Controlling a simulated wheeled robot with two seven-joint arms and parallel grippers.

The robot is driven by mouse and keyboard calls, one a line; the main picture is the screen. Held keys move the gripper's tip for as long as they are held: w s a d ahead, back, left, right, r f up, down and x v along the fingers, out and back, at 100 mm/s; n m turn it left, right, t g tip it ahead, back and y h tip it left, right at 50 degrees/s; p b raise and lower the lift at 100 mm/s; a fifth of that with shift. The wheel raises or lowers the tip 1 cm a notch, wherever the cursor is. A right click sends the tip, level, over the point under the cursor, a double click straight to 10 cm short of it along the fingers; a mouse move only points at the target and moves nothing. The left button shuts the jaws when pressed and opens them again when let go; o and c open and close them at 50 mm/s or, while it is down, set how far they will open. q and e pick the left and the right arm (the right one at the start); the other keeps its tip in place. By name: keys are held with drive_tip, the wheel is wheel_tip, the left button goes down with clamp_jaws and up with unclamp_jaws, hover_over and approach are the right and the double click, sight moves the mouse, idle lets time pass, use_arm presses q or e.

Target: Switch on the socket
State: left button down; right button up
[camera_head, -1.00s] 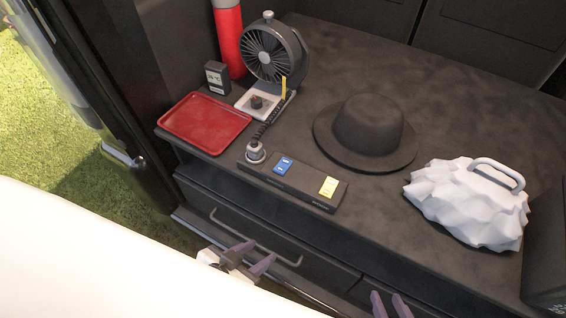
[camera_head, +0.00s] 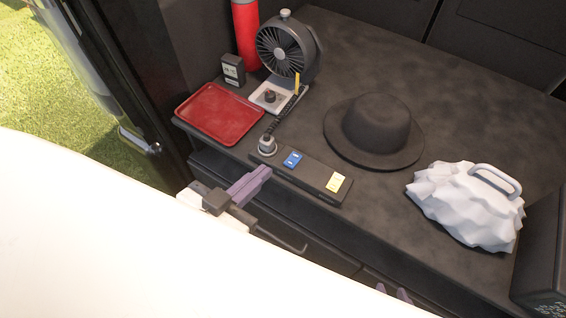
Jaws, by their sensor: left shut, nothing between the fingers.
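The socket (camera_head: 316,182) is a long black power strip lying near the front edge of the dark counter. My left gripper (camera_head: 265,172) has purple fingers that are shut and empty. It is in front of the counter edge, just below the strip's left part in the picture, apart from the switches. My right gripper (camera_head: 394,292) shows only as purple fingertips at the bottom edge; the rest is hidden.
A fan (camera_head: 285,48) stands behind the strip on a white base, with a red cylinder (camera_head: 246,35) and a small black box (camera_head: 233,69) beside it. A red tray (camera_head: 218,113) lies left, a black hat (camera_head: 374,130) and a crumpled white bag (camera_head: 465,204) right. Drawers are below.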

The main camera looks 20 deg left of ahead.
use_arm(q)
hover_over(293, 160)
drive_tip(key=s, duration=0.4)
wheel_tip(293, 160, down, 4)
drive_tip(key=r, duration=0.1)
drive_tip(key=f, duration=0.3)
drive_tip(key=shift+w+a+f+b, duration=0.1)
drive_tip(key=shift+a+b, duration=0.2)
drive_tip(key=shift+a, duration=0.05)
drive_tip(key=shift+f, duration=0.7)
